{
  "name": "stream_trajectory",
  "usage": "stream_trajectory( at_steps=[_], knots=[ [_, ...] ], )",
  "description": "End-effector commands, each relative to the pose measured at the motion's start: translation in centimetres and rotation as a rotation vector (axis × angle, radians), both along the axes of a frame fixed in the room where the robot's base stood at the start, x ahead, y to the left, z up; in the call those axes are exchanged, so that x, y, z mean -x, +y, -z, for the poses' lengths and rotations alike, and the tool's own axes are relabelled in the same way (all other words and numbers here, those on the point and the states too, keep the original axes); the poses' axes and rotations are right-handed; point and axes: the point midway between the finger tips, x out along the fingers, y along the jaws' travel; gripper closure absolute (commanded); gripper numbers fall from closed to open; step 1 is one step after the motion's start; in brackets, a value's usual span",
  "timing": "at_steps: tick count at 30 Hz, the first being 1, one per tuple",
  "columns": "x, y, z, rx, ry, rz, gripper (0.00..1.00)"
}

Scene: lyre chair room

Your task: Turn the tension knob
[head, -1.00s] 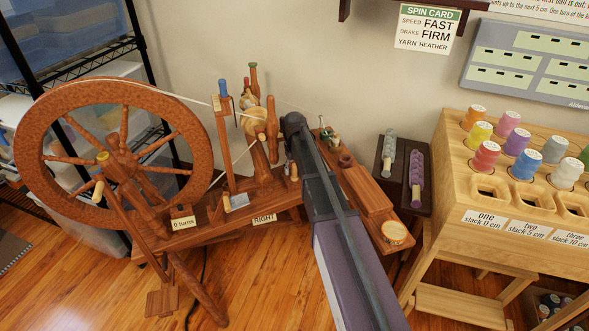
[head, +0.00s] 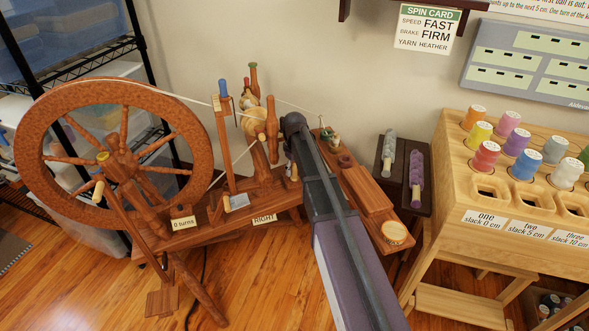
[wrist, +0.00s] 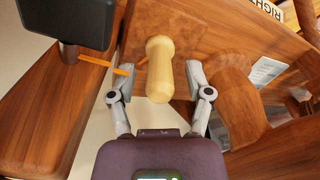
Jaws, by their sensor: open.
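A pale wooden knob (wrist: 159,68), which I take for the tension knob, stands out from the brown wood of the spinning wheel in the wrist view. My gripper (wrist: 161,78) is open, with one finger on each side of the knob. A gap shows between each finger and the knob, so I see no grip on it. In the head view the spinning wheel (head: 30,133) stands at the left, with a "0 turns" tag (head: 184,223) and a "RIGHT" label (head: 264,219) on its bench.
A spin card (head: 427,30) on the wall reads speed fast, brake firm, yarn heather. A wooden rack (head: 452,187) with several coloured thread spools stands at the right. A dark box with two bobbins (head: 415,181) is behind the bench. A dark block (wrist: 65,22) sits close to the left finger.

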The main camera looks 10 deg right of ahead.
Motion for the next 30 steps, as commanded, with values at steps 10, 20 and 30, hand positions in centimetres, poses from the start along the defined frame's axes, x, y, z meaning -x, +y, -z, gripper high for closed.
stream_trajectory(
  at_steps=[10,20,30],
  knots=[
    [0.0,0.0,-1.4,0.0,0.0,-0.166,0.35],
    [0.0,0.0,-4.2,0.0,0.0,-0.164,0.35],
    [0.0,0.0,-7.0,0.0,0.0,-0.163,0.35]
  ],
)
